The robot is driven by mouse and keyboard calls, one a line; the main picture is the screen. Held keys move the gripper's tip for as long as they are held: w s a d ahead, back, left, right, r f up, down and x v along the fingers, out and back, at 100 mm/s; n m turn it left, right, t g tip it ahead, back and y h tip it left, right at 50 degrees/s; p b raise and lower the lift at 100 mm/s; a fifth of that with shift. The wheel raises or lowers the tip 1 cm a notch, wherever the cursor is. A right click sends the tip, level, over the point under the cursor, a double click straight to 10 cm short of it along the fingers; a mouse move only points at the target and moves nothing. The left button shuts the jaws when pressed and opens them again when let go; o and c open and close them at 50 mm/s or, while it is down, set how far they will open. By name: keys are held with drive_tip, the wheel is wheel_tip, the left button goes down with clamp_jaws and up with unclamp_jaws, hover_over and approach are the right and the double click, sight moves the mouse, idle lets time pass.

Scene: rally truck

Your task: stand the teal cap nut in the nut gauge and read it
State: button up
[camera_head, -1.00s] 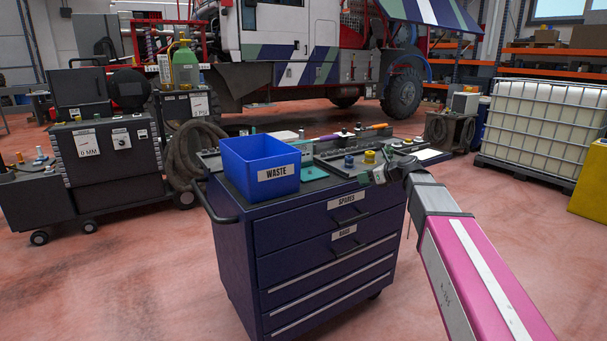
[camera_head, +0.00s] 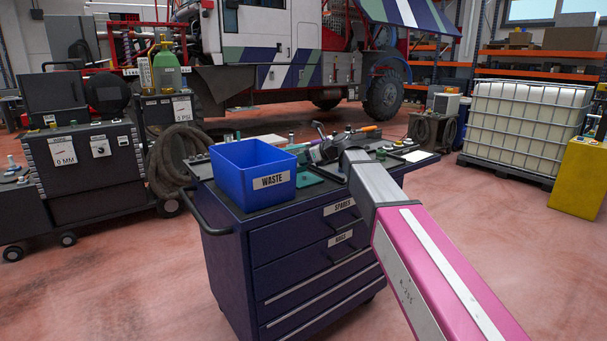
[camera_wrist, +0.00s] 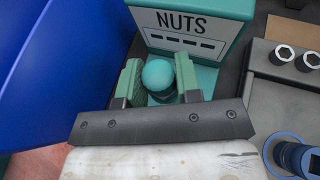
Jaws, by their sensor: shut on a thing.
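In the wrist view, the teal cap nut (camera_wrist: 158,74) shows its round dome between the two green fingers of my gripper (camera_wrist: 160,79). My gripper is shut on it. The teal nut gauge (camera_wrist: 197,13) is directly beyond, its face marked NUTS with a row of dashes in its window. A teal part of the gauge shows under the nut; whether the nut touches it is hidden by the fingers. In the head view, my gripper (camera_head: 322,150) is over the trolley top, right of the waste bin, and the nut cannot be made out.
The blue WASTE bin (camera_head: 254,172) stands close on the left; its wall (camera_wrist: 55,70) fills the wrist view's left side. A grey tray (camera_wrist: 262,95) with silver nuts and a blue part (camera_wrist: 295,155) lies on the right. The dark blue trolley (camera_head: 310,250) carries all this.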

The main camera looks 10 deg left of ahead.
drive_tip(key=shift+f, duration=2.9)
drive_tip(key=o, duration=1)
drive_tip(key=shift+f, duration=0.1)
drive_tip(key=shift+c, duration=0.2)
drive_tip(key=shift+d, duration=0.1)
drive_tip(key=v, duration=1.2)
